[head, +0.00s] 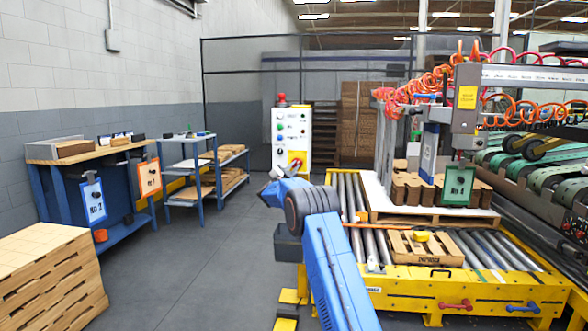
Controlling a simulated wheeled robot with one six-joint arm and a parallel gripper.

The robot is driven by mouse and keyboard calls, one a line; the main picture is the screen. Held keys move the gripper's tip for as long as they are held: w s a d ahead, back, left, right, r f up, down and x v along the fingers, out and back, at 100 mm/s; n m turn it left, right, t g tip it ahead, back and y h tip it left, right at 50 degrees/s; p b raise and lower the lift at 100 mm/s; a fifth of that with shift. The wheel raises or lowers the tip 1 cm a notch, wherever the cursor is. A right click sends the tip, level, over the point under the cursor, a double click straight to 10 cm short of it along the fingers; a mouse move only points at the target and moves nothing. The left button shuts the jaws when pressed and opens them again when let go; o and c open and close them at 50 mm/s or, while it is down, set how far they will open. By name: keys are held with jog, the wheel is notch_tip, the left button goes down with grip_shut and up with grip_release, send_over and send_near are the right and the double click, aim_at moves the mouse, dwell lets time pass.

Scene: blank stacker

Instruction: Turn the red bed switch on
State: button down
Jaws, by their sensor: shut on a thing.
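A red handle (455,305) sits on the front face of the yellow roller bed frame (400,296), at the lower right of the head view. It looks like the red bed switch and lies roughly level. A similar blue handle (523,307) is to its right on the same face. My blue arm rises from the bottom centre to a dark joint, well left of the red handle.
A control box (291,137) with a red top light stands behind my arm. A pallet (425,246) with a yellow item lies on the rollers. A blue workbench (130,222) and stacked boards (45,285) are on the left. Grey floor (200,285) is clear between.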

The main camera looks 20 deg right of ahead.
jog(key=c, duration=1.8)
grip_release()
jog(key=shift+o, duration=0.2)
jog(key=v, duration=1.7)
jog(key=shift+s, duration=0.2)
